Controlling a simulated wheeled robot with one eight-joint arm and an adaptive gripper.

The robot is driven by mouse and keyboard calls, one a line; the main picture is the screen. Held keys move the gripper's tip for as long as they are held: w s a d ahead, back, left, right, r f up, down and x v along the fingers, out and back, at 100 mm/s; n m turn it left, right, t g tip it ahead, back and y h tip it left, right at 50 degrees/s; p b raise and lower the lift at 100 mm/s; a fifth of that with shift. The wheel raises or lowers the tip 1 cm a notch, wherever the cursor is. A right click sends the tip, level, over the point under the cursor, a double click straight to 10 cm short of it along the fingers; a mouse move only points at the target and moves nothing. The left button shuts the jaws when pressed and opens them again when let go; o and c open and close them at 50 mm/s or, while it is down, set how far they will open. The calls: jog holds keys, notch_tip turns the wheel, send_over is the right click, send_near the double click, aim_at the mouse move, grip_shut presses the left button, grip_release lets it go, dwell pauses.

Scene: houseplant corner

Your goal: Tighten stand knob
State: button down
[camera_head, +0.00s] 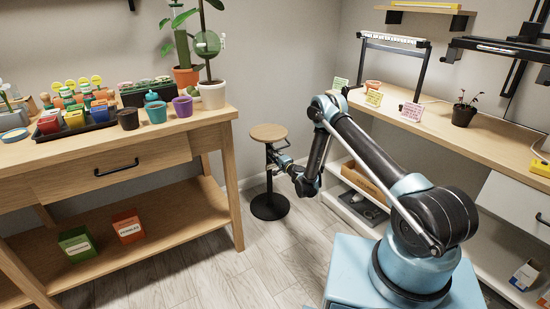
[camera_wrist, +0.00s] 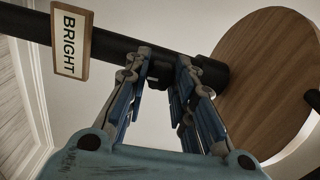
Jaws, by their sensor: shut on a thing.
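The plant stand (camera_head: 270,207) has a round wooden top, a black post and a round black base, and stands upright on the floor between the two benches. Its wooden top (camera_wrist: 262,75) fills the right of the wrist view, beside the black post (camera_wrist: 110,45). My gripper (camera_head: 277,155) reaches the post just below the top. In the wrist view, my gripper (camera_wrist: 162,62) is shut on the small black knob (camera_wrist: 160,72) at the post. The fingers hide part of the knob. A sign reading BRIGHT (camera_wrist: 70,40) shows left of the fingers.
A wooden potting bench (camera_head: 120,160) with pots and plants stands to the left. A shelf bench (camera_head: 480,140) with a small potted plant (camera_head: 463,112) and several cards runs along the right wall. Bare floor (camera_head: 220,265) lies in front of the stand.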

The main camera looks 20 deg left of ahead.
jog(key=m, duration=1.2)
jog(key=shift+m, duration=0.4)
dwell(0.3)
jog(key=c, duration=1.3)
grip_release()
jog(key=shift+f, duration=0.1)
